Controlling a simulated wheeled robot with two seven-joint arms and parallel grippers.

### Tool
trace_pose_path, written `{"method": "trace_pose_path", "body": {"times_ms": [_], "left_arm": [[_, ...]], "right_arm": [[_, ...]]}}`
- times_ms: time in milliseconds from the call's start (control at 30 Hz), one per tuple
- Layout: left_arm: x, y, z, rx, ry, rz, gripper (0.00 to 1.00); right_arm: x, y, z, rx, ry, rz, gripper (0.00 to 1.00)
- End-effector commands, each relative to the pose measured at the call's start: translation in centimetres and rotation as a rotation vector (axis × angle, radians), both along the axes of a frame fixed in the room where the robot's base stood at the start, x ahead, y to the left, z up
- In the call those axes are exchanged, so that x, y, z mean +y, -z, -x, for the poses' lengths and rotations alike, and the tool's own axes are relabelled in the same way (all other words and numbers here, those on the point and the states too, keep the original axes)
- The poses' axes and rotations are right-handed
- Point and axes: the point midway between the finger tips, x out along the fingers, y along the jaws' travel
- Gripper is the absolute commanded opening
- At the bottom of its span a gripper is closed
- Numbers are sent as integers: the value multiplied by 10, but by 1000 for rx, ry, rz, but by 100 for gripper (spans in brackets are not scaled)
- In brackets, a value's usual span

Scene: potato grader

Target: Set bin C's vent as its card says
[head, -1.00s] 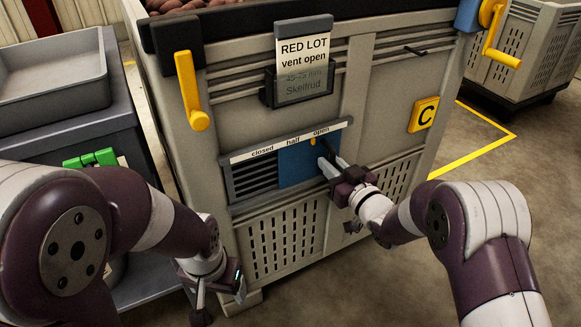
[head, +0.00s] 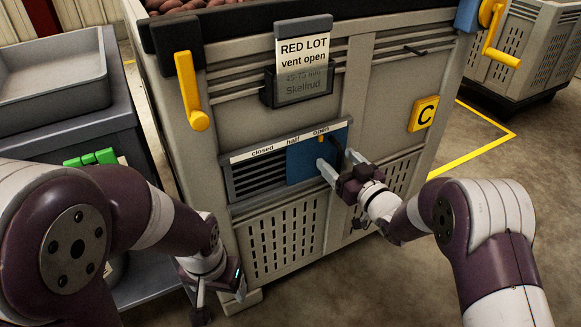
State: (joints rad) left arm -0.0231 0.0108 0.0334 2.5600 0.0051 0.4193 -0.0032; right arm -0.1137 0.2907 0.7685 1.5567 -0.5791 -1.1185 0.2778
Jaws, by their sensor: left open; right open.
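Bin C (head: 395,85) carries a yellow C plate (head: 423,114). Its card (head: 303,50) reads "RED LOT vent open". Below it is the vent (head: 258,180), with a scale strip (head: 262,152) marked closed, half, open. The vent's blue slide (head: 303,165) covers the right part of the slots; dark slots show at the left. Its yellow pointer (head: 320,139) sits under the word "open". My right gripper (head: 335,160) is open, with its fingers at the slide's right part; whether they touch it cannot be told. My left gripper (head: 216,292) is open, low before the bin's left corner.
Yellow handles hang at the bin's upper left (head: 190,92) and upper right (head: 497,48). A grey tray (head: 55,75) on a dark cabinet stands at the left. Another bin (head: 525,60) stands behind at the right. Floor is clear at the right.

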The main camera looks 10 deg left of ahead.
Motion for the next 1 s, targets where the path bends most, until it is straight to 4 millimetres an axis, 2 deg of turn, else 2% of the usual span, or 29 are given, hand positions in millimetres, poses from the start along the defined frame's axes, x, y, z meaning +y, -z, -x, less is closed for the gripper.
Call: {"method": "trace_pose_path", "body": {"times_ms": [433,733,1000], "left_arm": [[0,-22,0,0,0,0,74],[0,-28,0,0,0,0,74],[0,-42,0,0,0,0,74]], "right_arm": [[-43,-2,57,2,2,1,74],[-58,-2,78,1,2,0,74],[-91,-3,123,2,4,-1,74]]}}
